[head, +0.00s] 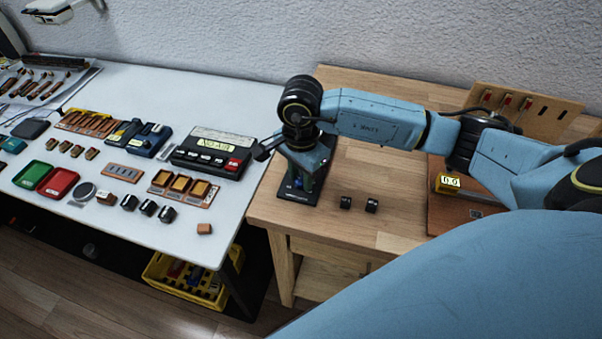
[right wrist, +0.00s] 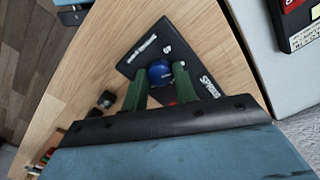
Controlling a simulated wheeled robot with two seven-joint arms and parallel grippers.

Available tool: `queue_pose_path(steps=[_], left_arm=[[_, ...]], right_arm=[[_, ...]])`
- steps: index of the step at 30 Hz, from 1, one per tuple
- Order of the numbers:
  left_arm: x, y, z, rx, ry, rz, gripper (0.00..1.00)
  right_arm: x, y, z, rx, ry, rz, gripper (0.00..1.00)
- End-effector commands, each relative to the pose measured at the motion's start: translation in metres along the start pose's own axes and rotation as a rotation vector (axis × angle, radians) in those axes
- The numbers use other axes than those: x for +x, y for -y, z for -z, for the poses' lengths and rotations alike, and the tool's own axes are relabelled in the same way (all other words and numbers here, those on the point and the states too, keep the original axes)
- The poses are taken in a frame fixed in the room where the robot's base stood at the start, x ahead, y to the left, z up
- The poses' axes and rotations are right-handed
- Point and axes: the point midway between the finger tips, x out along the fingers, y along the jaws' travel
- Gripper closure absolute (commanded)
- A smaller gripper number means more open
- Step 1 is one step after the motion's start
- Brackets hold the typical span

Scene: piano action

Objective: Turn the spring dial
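The spring dial is a round blue knob (right wrist: 160,72) on a black base plate (right wrist: 137,66) marked "SPRING". In the head view, the plate (head: 297,196) lies at the left end of the wooden bench, and the blue knob (head: 298,184) shows low beside my gripper. My right gripper (head: 302,182) points down over the plate. In the right wrist view, its green fingers (right wrist: 159,74) stand apart, one on each side of the knob. Whether they touch it I cannot tell. A bit of red shows between the fingers, mostly hidden. My left gripper is not in view.
A device with a lit display (head: 449,182) is farther right. The white table (head: 215,205) at left holds trays, parts and a black meter box (head: 212,152). Bare wood lies around the cylinders.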

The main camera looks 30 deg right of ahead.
Motion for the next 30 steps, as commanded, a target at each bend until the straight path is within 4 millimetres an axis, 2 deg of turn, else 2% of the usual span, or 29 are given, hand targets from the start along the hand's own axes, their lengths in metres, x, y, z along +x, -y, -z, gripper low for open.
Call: queue_pose_path(steps=[1,5,10,19,28,29,30], left_arm=[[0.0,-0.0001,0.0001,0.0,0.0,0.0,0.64],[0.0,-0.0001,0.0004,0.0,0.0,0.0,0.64],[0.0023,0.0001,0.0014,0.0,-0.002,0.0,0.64],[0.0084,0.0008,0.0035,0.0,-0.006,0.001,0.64],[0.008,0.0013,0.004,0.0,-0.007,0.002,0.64],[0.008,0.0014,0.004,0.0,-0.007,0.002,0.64],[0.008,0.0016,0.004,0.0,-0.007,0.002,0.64]], right_arm=[[-0.0002,0.0001,-0.0001,0.0,0.0,0.0,0.79],[-0.0003,0.0001,-0.0001,0.0,0.0,0.0,0.96],[0.0,0.0004,0.0002,0.039,0.0,0.001,0.96],[0.0,0.0003,0.0001,0.219,0.0,0.001,0.96],[-0.0007,0.0003,0.0001,0.229,0.001,0.001,0.96],[-0.0007,0.0003,0.0001,0.229,0.001,0.001,0.71],[-0.0007,0.0003,0.0,0.228,0.001,0.001,0.65]])
